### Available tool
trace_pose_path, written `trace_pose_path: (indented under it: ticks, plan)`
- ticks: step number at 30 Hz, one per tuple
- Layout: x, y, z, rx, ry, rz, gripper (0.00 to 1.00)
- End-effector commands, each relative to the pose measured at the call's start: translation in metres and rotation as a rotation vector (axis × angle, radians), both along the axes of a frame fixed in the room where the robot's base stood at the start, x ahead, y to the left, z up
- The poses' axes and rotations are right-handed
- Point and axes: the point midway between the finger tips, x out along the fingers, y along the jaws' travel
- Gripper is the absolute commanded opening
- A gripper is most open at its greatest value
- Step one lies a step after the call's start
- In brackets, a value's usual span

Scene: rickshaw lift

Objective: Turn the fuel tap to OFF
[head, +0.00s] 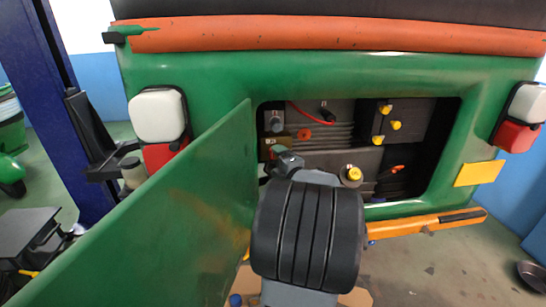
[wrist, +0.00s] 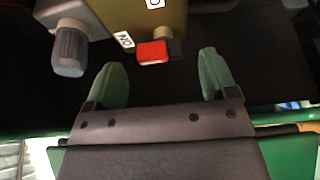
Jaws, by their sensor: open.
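The fuel tap shows in the wrist view as a short red lever (wrist: 153,52) on a brass-coloured stem, in front of an olive plate (wrist: 170,15). A white ON label (wrist: 124,40) is beside the lever, and another white label is at the top edge, partly cut off. My gripper (wrist: 163,76) is open, its two green fingers apart and empty. The lever appears between and just beyond the fingertips, with no contact visible.
A grey ribbed knob (wrist: 69,52) is left of the plate in the wrist view. The open green door (head: 190,210) stands left of the bay. Yellow knobs (head: 395,125), a yellow cap (head: 351,174) and a red knob (head: 304,134) are in the bay. An orange bumper (head: 425,225) runs below.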

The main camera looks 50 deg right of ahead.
Motion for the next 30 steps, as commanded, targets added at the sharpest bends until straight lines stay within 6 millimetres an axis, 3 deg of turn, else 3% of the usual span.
trace_pose_path:
  ticks: [9, 20, 30]
  plan:
    - [0.027, -0.008, 0.0, 0.0, 0.0, 0.001, 0.79]
    - [0.029, -0.009, 0.0, 0.0, 0.0, 0.0, 0.79]
    - [0.029, -0.009, 0.0, 0.0, 0.0, 0.0, 0.46]
